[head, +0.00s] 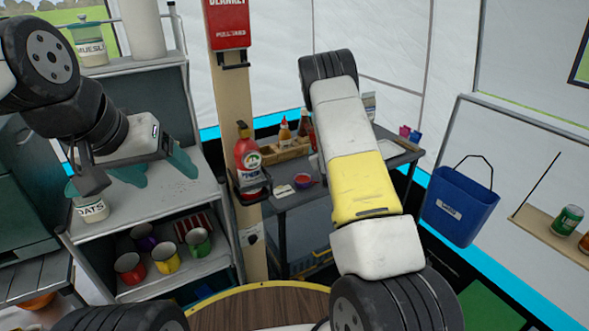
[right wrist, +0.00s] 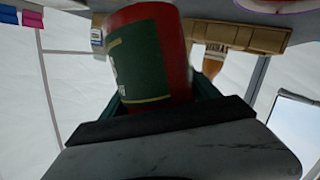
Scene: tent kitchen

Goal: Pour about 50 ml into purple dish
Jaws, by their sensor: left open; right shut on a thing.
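My right gripper (right wrist: 160,95) is shut on a red bottle (right wrist: 180,50) with a dark green label, its fingers on both sides of it. In the head view my right arm hides that gripper and the bottle. A small purple dish (head: 306,181) with red inside stands on the dark side table (head: 325,190), left of my right arm. A purple-pink rim, perhaps of this dish, is cut off at the right wrist view's top edge. My left gripper (head: 157,170) is open and empty in front of the shelf.
A wooden rack (head: 290,152) with bottles stands at the side table's back. A red pump bottle (head: 248,158) is on the post to the left. Mugs (head: 166,256) sit on the left shelf. A blue bucket (head: 461,207) hangs at the right.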

